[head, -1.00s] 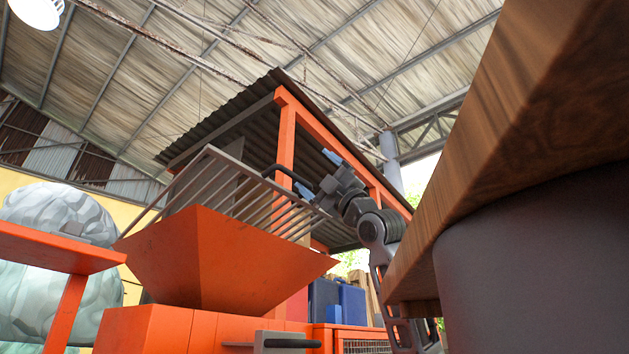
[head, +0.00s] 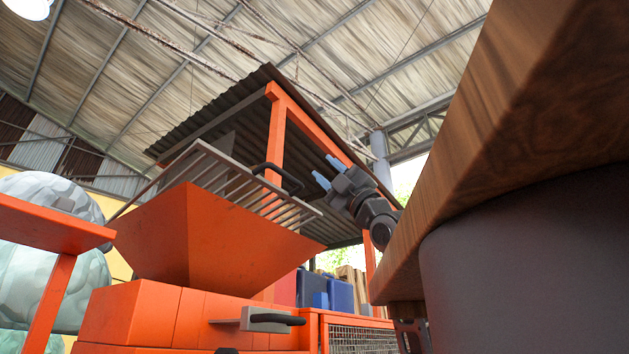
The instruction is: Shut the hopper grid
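The orange hopper (head: 215,240) stands left of centre in the head view. A black bar handle (head: 278,177) is on the grid's upper side. My gripper (head: 328,172) is right of the handle and looks apart from it. Its two blue fingertips point up and left with a gap between them and nothing in it. The grid's hinge side cannot be made out clearly.
A brown wooden slab (head: 480,150) fills the right side, close to the camera and partly hiding my arm. An orange frame (head: 277,140) with a corrugated roof rises behind the grid. A second black handle (head: 275,320) is on the orange body below the hopper.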

